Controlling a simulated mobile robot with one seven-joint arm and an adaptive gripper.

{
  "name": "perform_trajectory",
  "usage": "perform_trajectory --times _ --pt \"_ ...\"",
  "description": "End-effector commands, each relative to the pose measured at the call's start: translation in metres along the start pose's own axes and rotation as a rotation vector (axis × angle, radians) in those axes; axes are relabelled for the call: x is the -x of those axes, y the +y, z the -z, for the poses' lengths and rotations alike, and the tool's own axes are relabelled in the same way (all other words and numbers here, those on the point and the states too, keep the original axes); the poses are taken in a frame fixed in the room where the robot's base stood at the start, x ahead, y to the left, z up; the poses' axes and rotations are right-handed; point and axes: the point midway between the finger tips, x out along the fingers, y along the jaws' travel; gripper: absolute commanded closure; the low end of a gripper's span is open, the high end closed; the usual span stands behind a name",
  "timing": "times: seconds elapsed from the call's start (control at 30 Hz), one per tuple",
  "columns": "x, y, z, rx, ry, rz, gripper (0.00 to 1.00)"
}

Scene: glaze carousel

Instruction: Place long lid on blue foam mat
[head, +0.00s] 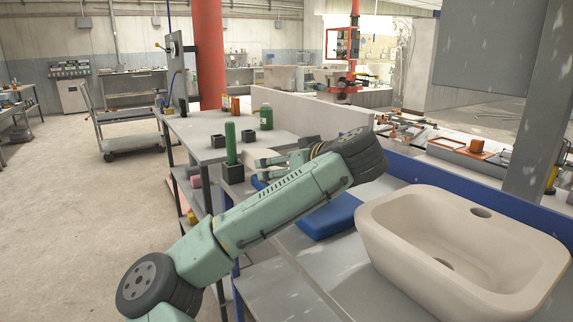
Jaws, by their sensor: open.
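The blue foam mat (330,217) lies on the grey bench behind my arm, left of a beige basin. My arm hides part of it, and a bit of blue also shows on the arm's far side. My gripper (278,162) is partly hidden behind my arm, over the far part of the bench. It is open. A small pale rounded thing (260,156) shows beside the gripper; I cannot tell if it is the long lid, or whether it touches the fingers. No other long lid can be made out.
The beige basin (465,245) fills the near right bench. A green cylinder (230,142) stands in a dark holder, with small dark blocks and a green jar (266,117) nearby. A low pale wall (315,122) runs behind.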

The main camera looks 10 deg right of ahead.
Motion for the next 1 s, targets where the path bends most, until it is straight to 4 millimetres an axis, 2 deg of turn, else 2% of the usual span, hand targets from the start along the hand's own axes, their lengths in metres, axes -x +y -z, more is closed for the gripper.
perform_trajectory --times 0.27,0.37,0.43,1.0 --pt "0.001 0.0 0.002 0.0 0.0 0.0 0.01" --pt "0.004 0.0 0.01 0.0 0.001 0.0 0.01" --pt "0.008 0.0 0.009 -0.001 0.005 -0.002 0.01" --pt "0.072 0.0 0.007 -0.001 0.004 0.0 0.01"
